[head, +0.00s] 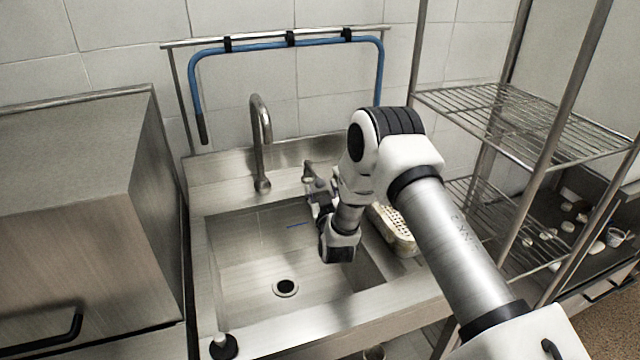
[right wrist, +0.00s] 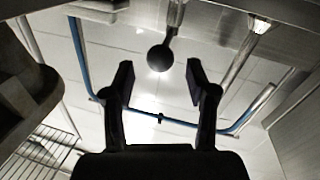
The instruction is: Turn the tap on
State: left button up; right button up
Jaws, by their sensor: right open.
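The metal tap (head: 260,140) with its curved spout stands at the back of the steel sink (head: 215,290). A small tap handle (head: 308,168) stands to the right of the spout, partly hidden by my right gripper. My right gripper (head: 316,188) is at this handle, on its near side. In the right wrist view, my right gripper (right wrist: 160,80) is open, and a dark round knob (right wrist: 160,57) on a thin stem shows in the gap between its fingers. I cannot tell whether the fingers touch the knob. My left gripper is not in view.
A blue hose (head: 290,44) hangs on a rail behind the sink. A perforated basket (head: 394,228) is at the sink's right, partly behind my right arm. A wire shelf rack (head: 520,120) stands at right, a steel cabinet (head: 75,170) at left. The basin's left side is clear.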

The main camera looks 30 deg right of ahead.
aim_at(324, 182)
jog(key=x, duration=0.3)
jog(key=shift+w+d+f, duration=0.15)
jog(key=shift+w, duration=0.2)
jog(key=shift+s, duration=0.1)
jog(key=shift+c, duration=1.4)
grip_shut()
jog(key=shift+s+d+n+t+y, duration=0.15)
jog(key=shift+d+n+t+y, duration=0.25)
jog(key=shift+d+n+y, duration=0.45)
jog(key=shift+a, duration=0.2)
jog(key=shift+o, duration=1.4)
grip_release()
